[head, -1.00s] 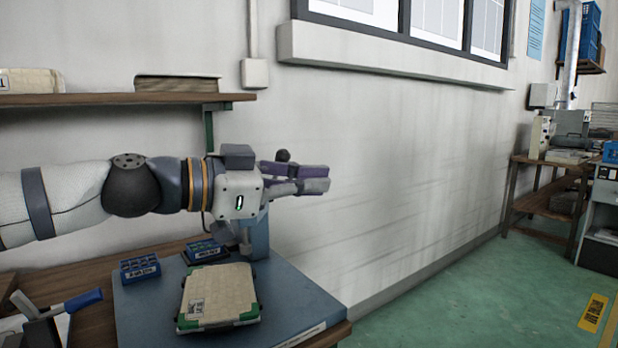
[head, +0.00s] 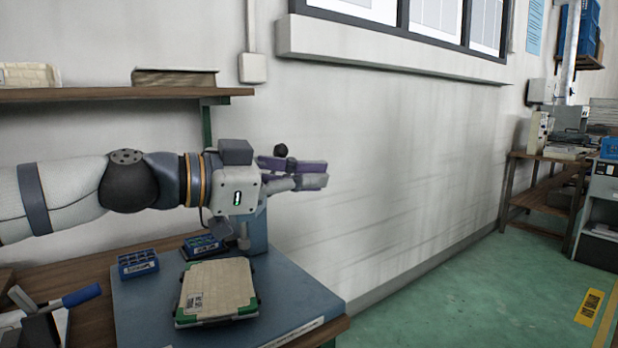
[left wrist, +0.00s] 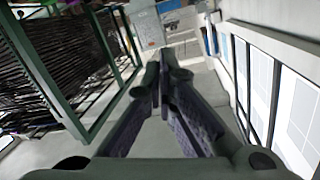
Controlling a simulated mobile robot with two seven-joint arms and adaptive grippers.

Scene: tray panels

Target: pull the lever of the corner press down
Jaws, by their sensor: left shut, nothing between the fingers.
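The corner press stands at the back of the blue-grey work board. Its blue post (head: 258,236) shows below my left gripper, and most of its upper part is hidden behind the gripper body. A black ball knob (head: 281,150), which looks like the lever's end, shows just above the fingers. I cannot tell whether they touch it. My left gripper (head: 320,174) is shut and empty, fingers pointing right; its closed fingers also show in the left wrist view (left wrist: 165,75). A pale panel (head: 217,289) with green corners lies on the board. My right gripper is not in view.
Two blue bins (head: 138,264) sit on the board, left of and behind the panel. A blue-handled tool (head: 80,296) stands at the lower left. A wooden shelf (head: 120,95) hangs on the wall behind my arm. Open floor (head: 470,270) lies to the right.

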